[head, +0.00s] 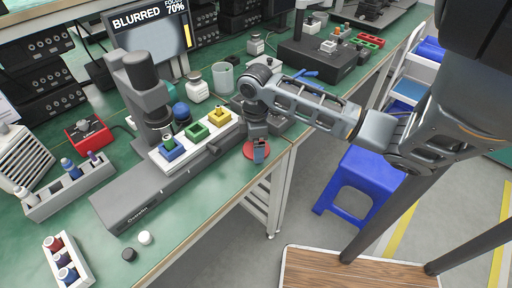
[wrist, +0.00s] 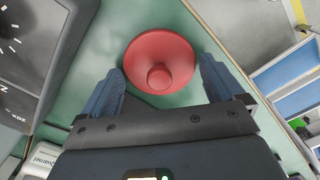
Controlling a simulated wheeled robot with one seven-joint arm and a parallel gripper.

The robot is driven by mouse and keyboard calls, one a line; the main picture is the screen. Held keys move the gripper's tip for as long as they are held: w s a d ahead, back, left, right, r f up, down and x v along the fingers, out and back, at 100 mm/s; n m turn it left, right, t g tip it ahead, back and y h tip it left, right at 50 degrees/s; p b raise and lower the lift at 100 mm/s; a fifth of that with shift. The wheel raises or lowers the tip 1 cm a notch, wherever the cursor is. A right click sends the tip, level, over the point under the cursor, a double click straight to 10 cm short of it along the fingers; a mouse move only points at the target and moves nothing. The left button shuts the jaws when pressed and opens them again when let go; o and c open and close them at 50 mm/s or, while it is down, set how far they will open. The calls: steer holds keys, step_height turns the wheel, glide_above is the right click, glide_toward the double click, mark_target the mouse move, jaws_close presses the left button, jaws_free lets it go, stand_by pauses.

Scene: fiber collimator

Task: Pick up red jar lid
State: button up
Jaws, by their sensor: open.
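The red jar lid (wrist: 160,62) is a round disc with a knob, lying on the green bench top. In the wrist view it sits between and just beyond the fingertips of my gripper (wrist: 163,85), with a gap to each finger. In the head view the lid (head: 248,151) is near the bench's front edge, partly hidden by my gripper (head: 259,153), which points down over it. My gripper is open and empty.
A grey instrument base (head: 130,198) with blue, green and yellow blocks stands left of the lid. The bench edge (head: 292,152) is close on the right. A blue stool (head: 362,180) stands on the floor. A black and a white cap (head: 145,237) lie at the front left.

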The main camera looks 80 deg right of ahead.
steer(key=shift+f, duration=0.1)
steer(key=c, duration=0.7)
